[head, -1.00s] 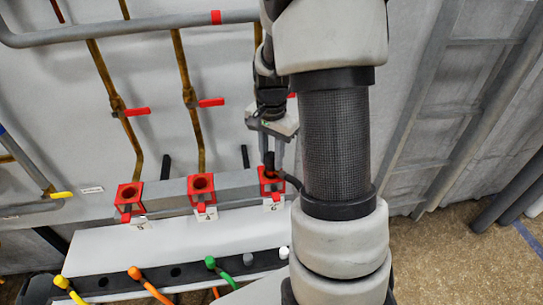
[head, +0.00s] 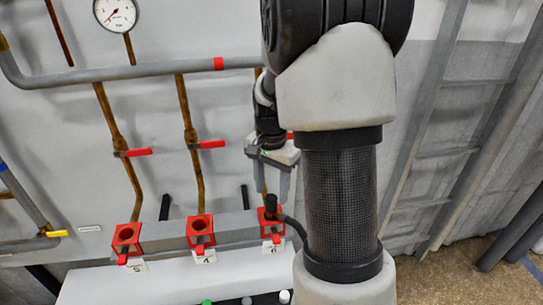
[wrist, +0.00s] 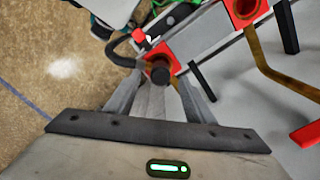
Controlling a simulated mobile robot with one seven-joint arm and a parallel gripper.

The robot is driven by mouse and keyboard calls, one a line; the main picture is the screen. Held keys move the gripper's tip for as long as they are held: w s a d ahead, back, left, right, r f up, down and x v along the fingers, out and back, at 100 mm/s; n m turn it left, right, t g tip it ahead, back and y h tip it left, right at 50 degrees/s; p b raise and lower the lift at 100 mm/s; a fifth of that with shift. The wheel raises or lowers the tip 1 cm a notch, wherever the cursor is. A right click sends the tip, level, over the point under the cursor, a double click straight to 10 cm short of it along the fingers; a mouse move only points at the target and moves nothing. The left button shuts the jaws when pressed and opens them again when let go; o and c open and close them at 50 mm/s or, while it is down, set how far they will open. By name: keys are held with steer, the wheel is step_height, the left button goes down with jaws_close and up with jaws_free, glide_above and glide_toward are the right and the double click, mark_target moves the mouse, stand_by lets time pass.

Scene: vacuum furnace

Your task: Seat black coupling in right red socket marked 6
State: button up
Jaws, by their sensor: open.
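The black coupling (head: 271,203) stands upright in the right red socket (head: 270,228), with a dark hose running off it to the right. How deep it sits I cannot tell. The label under this socket is too small to read surely. My gripper (head: 273,193) is open, its two fingers apart just above the coupling's top. In the wrist view the coupling's round black end (wrist: 160,72) shows beyond and between the open fingers (wrist: 157,98), with the red socket (wrist: 168,58) around it.
Two empty red sockets, the middle one (head: 201,229) and the left one (head: 127,236), sit on the same grey rail. Brass pipes with red valve handles (head: 212,144) rise behind. A white ledge (head: 180,280) lies in front. My arm hides the area right of the socket.

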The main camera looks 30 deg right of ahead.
step_height(320, 180, up, 13)
steer(key=p, duration=0.1)
steer(key=shift+r, duration=0.2)
stand_by(0.5)
